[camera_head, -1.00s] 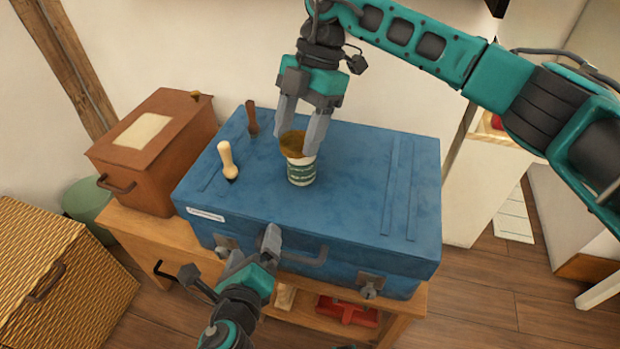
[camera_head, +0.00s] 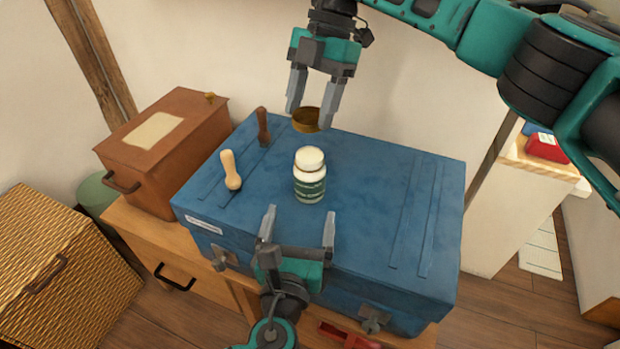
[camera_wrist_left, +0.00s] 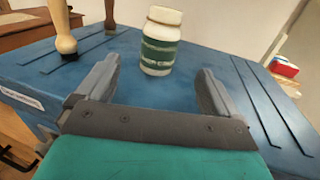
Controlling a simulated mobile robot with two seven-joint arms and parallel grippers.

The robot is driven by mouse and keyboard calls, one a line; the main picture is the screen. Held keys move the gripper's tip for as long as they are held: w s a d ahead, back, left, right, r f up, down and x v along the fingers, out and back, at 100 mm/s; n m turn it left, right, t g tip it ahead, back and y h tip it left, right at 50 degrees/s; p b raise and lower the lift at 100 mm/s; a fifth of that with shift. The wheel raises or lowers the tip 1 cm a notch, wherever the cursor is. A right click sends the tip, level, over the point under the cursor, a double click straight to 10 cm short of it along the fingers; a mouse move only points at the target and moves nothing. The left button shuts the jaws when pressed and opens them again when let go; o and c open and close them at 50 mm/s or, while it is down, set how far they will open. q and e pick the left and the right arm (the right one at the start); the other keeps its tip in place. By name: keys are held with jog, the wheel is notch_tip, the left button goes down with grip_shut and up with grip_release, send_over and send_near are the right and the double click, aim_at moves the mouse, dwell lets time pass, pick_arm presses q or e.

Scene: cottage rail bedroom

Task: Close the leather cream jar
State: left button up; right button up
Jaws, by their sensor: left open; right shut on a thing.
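The leather cream jar (camera_head: 310,182) is white with a green banded label and stands upright on the blue trunk (camera_head: 370,215). Its top shows pale, without the brown lid. It also shows in the left wrist view (camera_wrist_left: 160,45), beyond and between my fingers. The brown-gold lid (camera_head: 306,121) is between the fingers of my right gripper (camera_head: 309,117), which is shut on it, above and behind the jar, apart from it. My left gripper (camera_head: 299,215) is open and empty at the trunk's front edge, its fingers pointing at the jar without touching it.
A pale-handled tool (camera_head: 230,170) and a dark-handled tool (camera_head: 263,127) stand on the trunk left of the jar. A brown box (camera_head: 165,150) is at the left, a wicker basket (camera_head: 60,265) lower left. The trunk top right of the jar is clear.

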pick_arm(q)
jog(key=w, duration=0.4)
jog(key=w+d, duration=0.1)
jog(key=w, duration=0.7)
jog(key=shift+d, duration=0.4)
jog(key=shift+c, duration=0.2)
jog(key=shift+s, duration=0.1)
jog(key=c, duration=1.5)
jog(key=shift+o, duration=0.2)
pick_arm(e)
send_over(307, 157)
jog(key=shift+w+d+f, duration=0.1)
jog(key=shift+w+f, duration=0.05)
jog(key=shift+f, duration=0.7)
jog(key=shift+w+d+f, duration=0.15)
jog(key=shift+f, duration=0.65)
jog(key=shift+w+d+f, duration=0.1)
jog(key=shift+w+f, duration=0.05)
jog(key=shift+f, duration=0.7)
jog(key=shift+f, duration=0.9)
jog(key=shift+f, duration=0.55)
